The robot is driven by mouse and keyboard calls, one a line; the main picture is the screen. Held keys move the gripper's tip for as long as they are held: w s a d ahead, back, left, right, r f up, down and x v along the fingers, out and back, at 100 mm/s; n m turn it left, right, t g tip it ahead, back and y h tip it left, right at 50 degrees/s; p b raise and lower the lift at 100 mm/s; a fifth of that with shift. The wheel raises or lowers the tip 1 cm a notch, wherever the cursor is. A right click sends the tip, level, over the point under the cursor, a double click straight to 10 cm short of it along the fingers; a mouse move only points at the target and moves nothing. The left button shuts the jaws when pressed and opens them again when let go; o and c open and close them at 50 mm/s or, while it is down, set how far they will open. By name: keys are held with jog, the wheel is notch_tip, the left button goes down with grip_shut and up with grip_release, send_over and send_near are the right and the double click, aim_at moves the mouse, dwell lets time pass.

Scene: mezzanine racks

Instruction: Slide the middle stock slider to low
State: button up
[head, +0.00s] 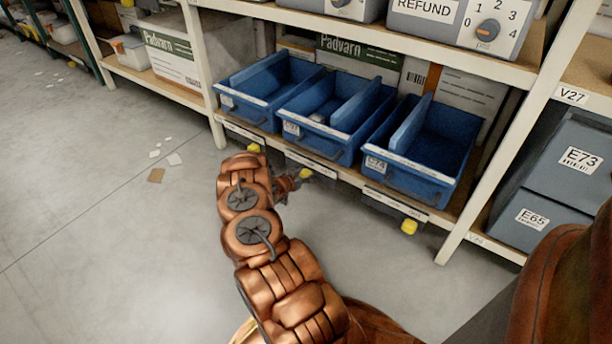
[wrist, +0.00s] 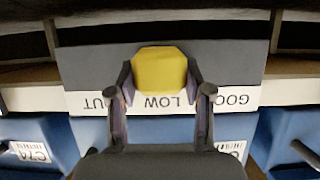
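The middle stock slider is a yellow knob (head: 305,173) under the front edge of the shelf, below the middle blue bin (head: 318,135). In the wrist view, which is upside down, the knob (wrist: 160,71) sits beside the word LOW on its white label strip (wrist: 95,102), between GOOD and OUT. My gripper (head: 293,180) reaches it from the left in the head view. In the wrist view my gripper's fingertips (wrist: 160,80) lie against both sides of the knob, with no clear gap.
Other yellow knobs sit under the left bin (head: 254,148) and the right bin (head: 409,227). A white rack upright (head: 500,150) stands right of the bins, with grey E73 and E65 boxes (head: 570,160) beyond. The floor (head: 100,220) at left is open, with paper scraps.

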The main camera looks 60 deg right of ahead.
jog(key=o, duration=0.5)
jog(key=shift+c, duration=0.2)
jog(key=v, duration=1.2)
jog(key=shift+w+a, duration=0.1)
jog(key=shift+w, duration=0.05)
